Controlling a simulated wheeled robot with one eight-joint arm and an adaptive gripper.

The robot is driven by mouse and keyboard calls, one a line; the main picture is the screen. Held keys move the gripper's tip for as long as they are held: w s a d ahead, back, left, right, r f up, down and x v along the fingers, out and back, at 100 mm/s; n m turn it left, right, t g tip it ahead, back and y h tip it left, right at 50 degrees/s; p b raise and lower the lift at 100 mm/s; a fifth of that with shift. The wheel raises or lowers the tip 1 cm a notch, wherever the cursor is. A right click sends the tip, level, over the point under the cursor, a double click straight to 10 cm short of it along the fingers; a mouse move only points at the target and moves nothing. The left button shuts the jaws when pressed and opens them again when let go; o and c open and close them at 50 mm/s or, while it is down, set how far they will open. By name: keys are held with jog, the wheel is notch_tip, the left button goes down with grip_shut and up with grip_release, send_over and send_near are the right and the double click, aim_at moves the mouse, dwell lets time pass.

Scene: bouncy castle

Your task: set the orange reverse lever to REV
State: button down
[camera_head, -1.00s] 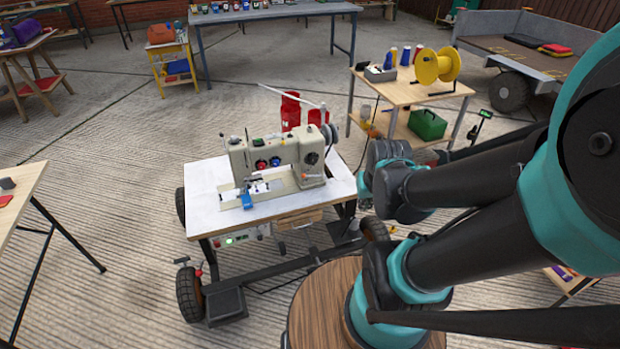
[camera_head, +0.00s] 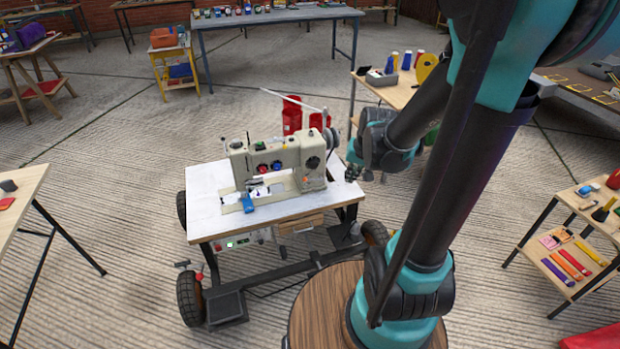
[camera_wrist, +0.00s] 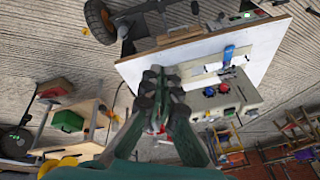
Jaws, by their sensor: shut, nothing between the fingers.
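The cream sewing machine (camera_head: 310,163) stands on a white-topped wheeled table (camera_head: 215,213). It also shows upside down in the wrist view (camera_wrist: 222,97), right of my gripper. My gripper (camera_head: 352,172) is just right of the machine's right end, near the table's right edge, apart from the machine as far as I can see. In the wrist view my gripper (camera_wrist: 160,78) is shut and empty.
A thread stand arm and a dark handwheel (camera_head: 333,137) rise at the machine's right end. Red bins (camera_head: 292,115) stand behind it. A wooden side table (camera_head: 388,93) with spools is behind my arm.

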jog(key=w+a+f+m+y, duration=0.1)
jog(key=w+f+m, duration=0.1)
jog(key=w+f, duration=0.3)
jog(key=w+a+f+m+y, duration=0.1)
jog(key=w+f, duration=0.4)
jog(key=w, duration=0.7)
jog(key=w+a+f+m+y, duration=0.1)
jog(key=w+a+f+m, duration=0.1)
jog(key=w+f, duration=0.4)
jog(key=shift+w+a+m, duration=0.15)
jog(key=shift+w+m, duration=0.15)
jog(key=shift+w, duration=1.5)
jog(key=shift+f, duration=0.2)
jog(key=w+a+r+x, duration=0.1)
jog(key=x, duration=1.2)
jog(key=shift+a+f, duration=0.15)
jog(key=shift+a, duration=0.2)
jog(key=shift+w, duration=0.1)
